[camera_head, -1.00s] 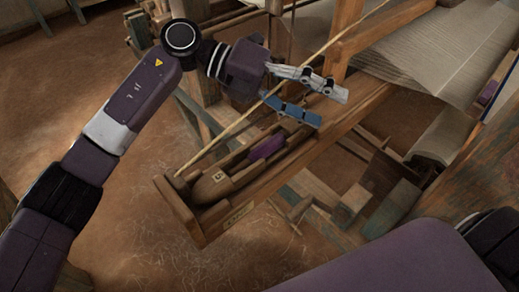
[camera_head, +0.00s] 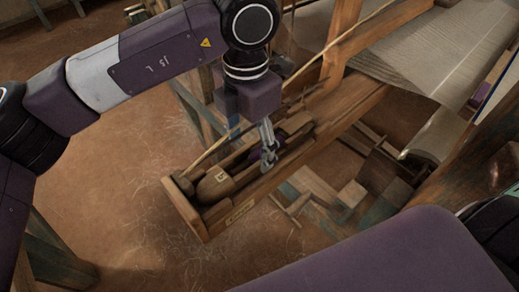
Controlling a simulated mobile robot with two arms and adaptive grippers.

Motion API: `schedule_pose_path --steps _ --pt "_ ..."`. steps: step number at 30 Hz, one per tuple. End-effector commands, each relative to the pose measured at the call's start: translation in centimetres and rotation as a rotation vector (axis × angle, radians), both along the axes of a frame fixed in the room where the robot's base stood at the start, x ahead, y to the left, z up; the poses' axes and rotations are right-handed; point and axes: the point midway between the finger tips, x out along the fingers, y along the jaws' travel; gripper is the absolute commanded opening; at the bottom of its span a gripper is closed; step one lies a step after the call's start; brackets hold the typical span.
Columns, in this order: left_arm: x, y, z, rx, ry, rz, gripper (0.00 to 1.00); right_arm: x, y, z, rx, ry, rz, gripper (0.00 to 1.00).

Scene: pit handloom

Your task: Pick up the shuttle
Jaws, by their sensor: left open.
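The wooden shuttle (camera_head: 215,184) lies in the long wooden shuttle box at the loom's near end. Its rounded tip and a small pale label show; a dark purple part shows farther along, partly hidden by my gripper. My left gripper (camera_head: 269,158) points down over the middle of the shuttle, with its fingers open at the box. I cannot tell whether the fingers touch the shuttle. My right gripper is not in view.
The shuttle box's front wall (camera_head: 243,212) and end block (camera_head: 184,206) enclose the shuttle. Wooden loom posts and beams rise behind, with pale woven cloth (camera_head: 440,50) at upper right. The brown floor (camera_head: 130,200) is open at left.

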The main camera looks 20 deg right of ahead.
Motion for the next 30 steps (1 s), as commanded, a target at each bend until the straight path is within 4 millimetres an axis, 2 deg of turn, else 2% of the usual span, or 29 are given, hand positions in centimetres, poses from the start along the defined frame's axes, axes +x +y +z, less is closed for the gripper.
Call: schedule_pose_path --steps 1,6,13,27,30 --pt "-0.1 0.1 -0.5 0.001 0.005 0.0 0.61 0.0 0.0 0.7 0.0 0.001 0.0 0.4" --pt "-0.1 0.0 -2.1 0.0 0.001 0.0 0.61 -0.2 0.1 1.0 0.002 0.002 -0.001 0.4" --pt "0.0 0.0 -2.3 -0.001 0.001 0.0 0.61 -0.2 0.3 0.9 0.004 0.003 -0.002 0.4" --pt "0.0 0.0 -2.3 -0.002 0.002 0.0 0.09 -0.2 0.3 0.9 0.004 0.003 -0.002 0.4" --pt "0.0 0.0 -2.2 -0.003 0.0 0.0 0.08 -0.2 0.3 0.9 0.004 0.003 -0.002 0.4"
